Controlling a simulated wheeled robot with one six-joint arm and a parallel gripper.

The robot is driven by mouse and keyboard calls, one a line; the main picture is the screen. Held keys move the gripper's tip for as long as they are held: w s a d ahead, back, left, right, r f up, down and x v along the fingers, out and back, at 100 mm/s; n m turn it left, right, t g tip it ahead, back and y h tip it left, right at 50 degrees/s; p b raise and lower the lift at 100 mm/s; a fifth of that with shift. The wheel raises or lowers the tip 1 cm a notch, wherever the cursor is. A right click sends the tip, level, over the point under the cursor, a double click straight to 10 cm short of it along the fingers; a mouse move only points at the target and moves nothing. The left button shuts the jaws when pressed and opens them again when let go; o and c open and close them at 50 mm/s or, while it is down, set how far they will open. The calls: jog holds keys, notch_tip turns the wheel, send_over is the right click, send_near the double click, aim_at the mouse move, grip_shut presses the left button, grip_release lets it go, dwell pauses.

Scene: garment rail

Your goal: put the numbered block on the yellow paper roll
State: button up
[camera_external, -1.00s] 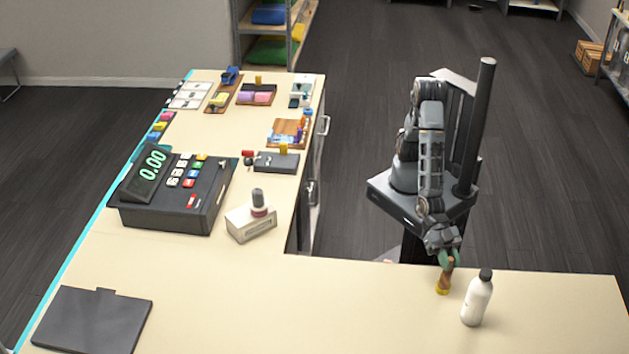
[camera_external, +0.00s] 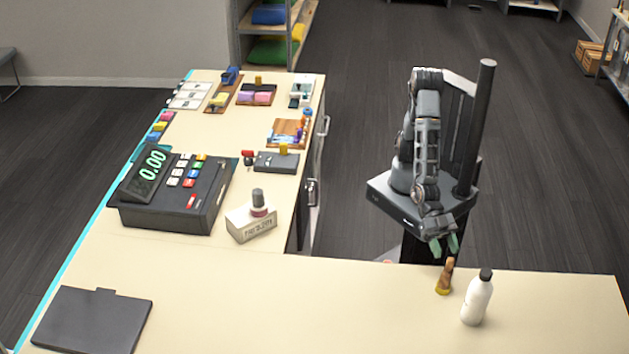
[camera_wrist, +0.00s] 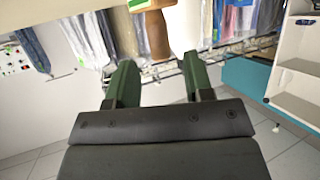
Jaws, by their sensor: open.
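A brown block (camera_external: 447,269) stands on the yellow paper roll (camera_external: 443,289) at the counter's back edge in the external view. It looks slightly tilted and touches the roll's top; its number cannot be read. My gripper (camera_external: 446,247) is above and behind the block, apart from it, with green fingers open and empty. In the wrist view, my open fingers (camera_wrist: 160,66) have nothing between them. A brown piece (camera_wrist: 158,32) shows beyond them at the top, partly cut off; I cannot tell for sure that it is the block.
A white bottle (camera_external: 477,298) with a dark cap stands just right of the roll. A cash register (camera_external: 175,190) and a small white box (camera_external: 250,224) are at the left. A dark flat pad (camera_external: 92,322) lies front left. The counter's middle is clear.

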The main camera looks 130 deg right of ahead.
jog(key=v, duration=0.7)
jog(key=shift+s+d, duration=0.2)
jog(key=shift+d, duration=0.15)
jog(key=w+d+r+m+t+h, duration=0.1)
jog(key=w+d+m+t+h, duration=0.15)
jog(key=w+d+h, duration=0.4)
jog(key=w+d+r+m+t+h, duration=0.1)
jog(key=w+d+r+m+t, duration=0.2)
jog(key=d, duration=0.6)
jog(key=s+d+m+g+h, duration=0.2)
jog(key=s+d+m+g, duration=0.1)
jog(key=d, duration=0.5)
jog(key=s+d+m+g+h, duration=0.3)
jog(key=s+d+m, duration=0.2)
jog(key=d, duration=0.3)
jog(key=shift+s+d+r, duration=0.4)
jog(key=shift+s+r, duration=0.05)
jog(key=shift+s, duration=0.4)
